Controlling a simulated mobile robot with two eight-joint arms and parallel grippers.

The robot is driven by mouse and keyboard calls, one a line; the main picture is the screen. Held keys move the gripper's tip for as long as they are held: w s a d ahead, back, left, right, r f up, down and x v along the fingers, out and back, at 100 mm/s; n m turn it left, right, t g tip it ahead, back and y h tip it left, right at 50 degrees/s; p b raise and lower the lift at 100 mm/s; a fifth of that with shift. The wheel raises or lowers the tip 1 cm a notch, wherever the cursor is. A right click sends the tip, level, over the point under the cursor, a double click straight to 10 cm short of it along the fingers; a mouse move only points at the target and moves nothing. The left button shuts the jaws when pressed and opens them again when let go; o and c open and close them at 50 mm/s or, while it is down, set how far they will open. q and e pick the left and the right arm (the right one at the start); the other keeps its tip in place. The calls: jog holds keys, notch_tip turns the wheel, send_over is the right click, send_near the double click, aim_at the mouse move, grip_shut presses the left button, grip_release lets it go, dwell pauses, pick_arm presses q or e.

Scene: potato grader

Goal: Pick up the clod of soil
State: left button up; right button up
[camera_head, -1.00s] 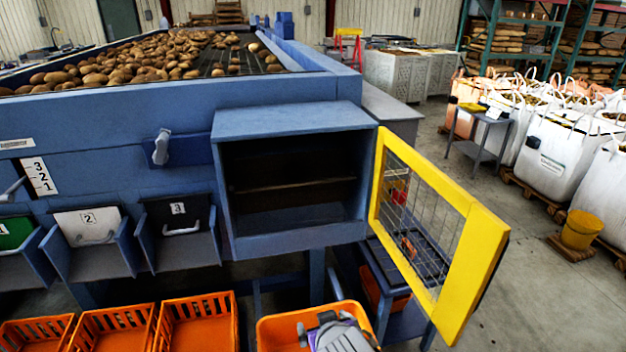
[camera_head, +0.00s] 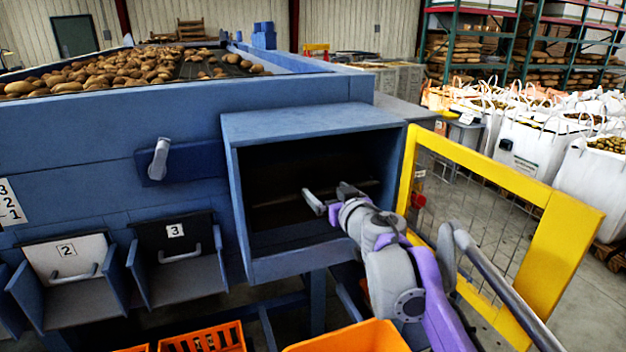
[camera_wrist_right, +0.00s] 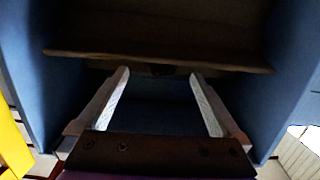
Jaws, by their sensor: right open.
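My right gripper (camera_head: 326,196) is open and empty at the mouth of the blue open-fronted box (camera_head: 240,210). In the right wrist view its two pale fingers (camera_wrist_right: 159,75) are spread wide and point into the box, towards a brown horizontal bar or ledge (camera_wrist_right: 90,52). I cannot clearly make out a clod of soil. A small dark patch shows just under the bar, ahead of the fingers, but it is too dark to tell what it is. The back of the box is in deep shadow. My left gripper is not in view.
A yellow-framed mesh door (camera_head: 560,240) stands open right of the box, close to my right arm. Bins marked 2 (camera_head: 70,262) and 3 (camera_head: 175,245) hang at left. Orange crates (camera_head: 350,338) stand below. Potatoes (camera_head: 110,70) lie on the grader top.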

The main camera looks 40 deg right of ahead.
aim_at(316, 183)
jog(key=x, duration=0.4)
jog(key=p+x, duration=0.1)
jog(key=x, duration=0.1)
jog(key=shift+w+a, duration=0.15)
jog(key=shift+a, duration=0.1)
jog(key=shift+r, duration=0.1)
jog(key=shift+c, duration=0.6)
jog(key=c, duration=1.3)
